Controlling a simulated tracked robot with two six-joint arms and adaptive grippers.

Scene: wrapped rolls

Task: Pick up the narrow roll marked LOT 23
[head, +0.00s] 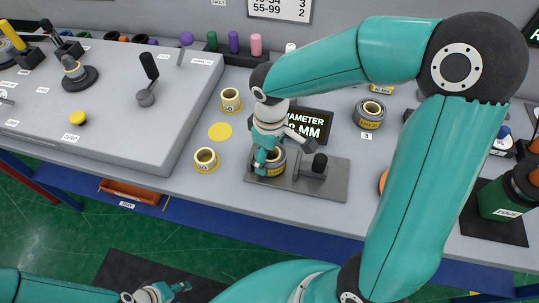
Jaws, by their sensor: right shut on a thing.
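My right gripper (264,160) reaches down from above and is shut on a narrow roll (277,168) with a yellow label. The roll sits at the grey measuring fixture (324,187), beside its black-knobbed block. The gripper hides much of the roll, and I cannot read its lot number. Whether it touches the fixture plate is unclear. My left gripper (178,289) is low at the bottom edge, over a dark mat on the floor and away from the bench; its fingers are too small and cut off to judge.
Two yellow-rimmed rolls (231,100) (206,160) stand left of the fixture, near a yellow disc (220,131). A wider roll (369,112) stands to the right, behind my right arm. A display (308,126) reading DIAMETER stands behind the fixture. A raised grey panel (120,110) fills the left.

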